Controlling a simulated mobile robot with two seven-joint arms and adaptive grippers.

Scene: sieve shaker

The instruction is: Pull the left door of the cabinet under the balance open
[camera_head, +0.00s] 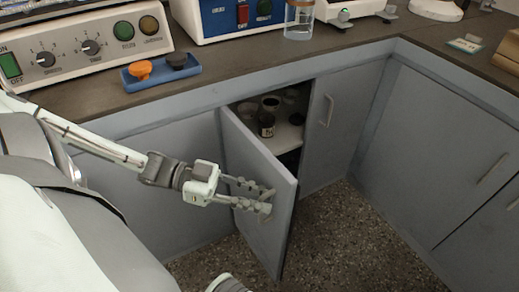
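The left door (245,158) of the cabinet under the counter stands partly open, swung out toward me from its left side. Its handle (265,213) is near the free edge and mostly hidden by my fingers. My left gripper (266,200) is at this handle, in front of the door's outer face. Its two fingers are apart, one above the other in the picture, with their tips at the handle. Whether they touch it is hard to tell. The balance cannot be made out with certainty.
Inside the cabinet, dark jars (267,124) stand on a pale shelf (286,140). The right door (335,125) is closed. More closed cabinets (435,145) line the right side. The speckled floor (340,245) in front is clear. A blue tray (160,75) sits on the counter.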

